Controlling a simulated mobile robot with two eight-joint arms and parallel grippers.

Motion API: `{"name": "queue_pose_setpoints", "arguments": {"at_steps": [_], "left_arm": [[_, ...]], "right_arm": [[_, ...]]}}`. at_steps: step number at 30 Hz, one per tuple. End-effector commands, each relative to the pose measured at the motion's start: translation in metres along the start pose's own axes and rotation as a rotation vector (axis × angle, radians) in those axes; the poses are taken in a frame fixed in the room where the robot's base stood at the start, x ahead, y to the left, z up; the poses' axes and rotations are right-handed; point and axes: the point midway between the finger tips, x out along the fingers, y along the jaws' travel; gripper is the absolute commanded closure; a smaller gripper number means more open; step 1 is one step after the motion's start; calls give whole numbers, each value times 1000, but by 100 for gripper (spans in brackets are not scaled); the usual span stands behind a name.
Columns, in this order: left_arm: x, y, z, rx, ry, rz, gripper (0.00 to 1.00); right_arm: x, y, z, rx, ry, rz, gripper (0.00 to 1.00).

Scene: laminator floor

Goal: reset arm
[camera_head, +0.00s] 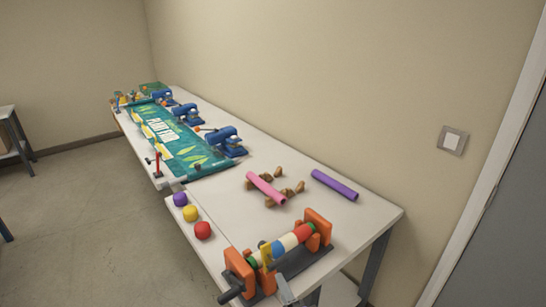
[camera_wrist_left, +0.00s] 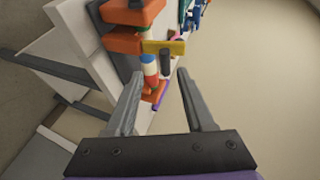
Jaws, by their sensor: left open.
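My left gripper (camera_wrist_left: 160,74) is open in the left wrist view, its two grey fingers apart with nothing held between them. Beyond the fingertips stands the roller machine with orange end blocks (camera_wrist_left: 135,14) and a striped roller, seen at an angle. In the head view this machine (camera_head: 237,265) sits at the near end of the white table, with green, blue, white and red bands on its roller. A small grey piece, likely a fingertip of my left gripper (camera_head: 284,289), shows at the bottom, in front of the machine. My right gripper is not in view.
The long white table (camera_head: 228,208) runs along the wall. On it are a pink roll (camera_head: 266,188) on a brown stand, a purple roll (camera_head: 334,185), several blue presses (camera_head: 224,141) and a green banner (camera_head: 190,160).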

Motion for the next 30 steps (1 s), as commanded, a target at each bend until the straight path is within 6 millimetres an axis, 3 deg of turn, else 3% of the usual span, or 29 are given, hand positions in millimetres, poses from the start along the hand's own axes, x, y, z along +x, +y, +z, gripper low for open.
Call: {"name": "queue_pose_setpoints", "arguments": {"at_steps": [6, 9, 13, 16, 21, 30], "left_arm": [[25, 25, 121, -240, -214, 257, 47], [18, 46, 177, -429, -314, 394, 47], [-2, 71, 226, -704, -406, 527, 47], [-17, 85, 245, -899, -445, 590, 47], [-31, 95, 257, -1121, -463, 637, 47], [-34, 97, 257, -1182, -461, 648, 47]], "right_arm": [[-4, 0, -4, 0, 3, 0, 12], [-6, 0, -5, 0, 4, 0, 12], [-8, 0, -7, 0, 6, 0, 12], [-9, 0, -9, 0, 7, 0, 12], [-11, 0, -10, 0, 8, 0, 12], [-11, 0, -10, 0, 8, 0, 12]]}}
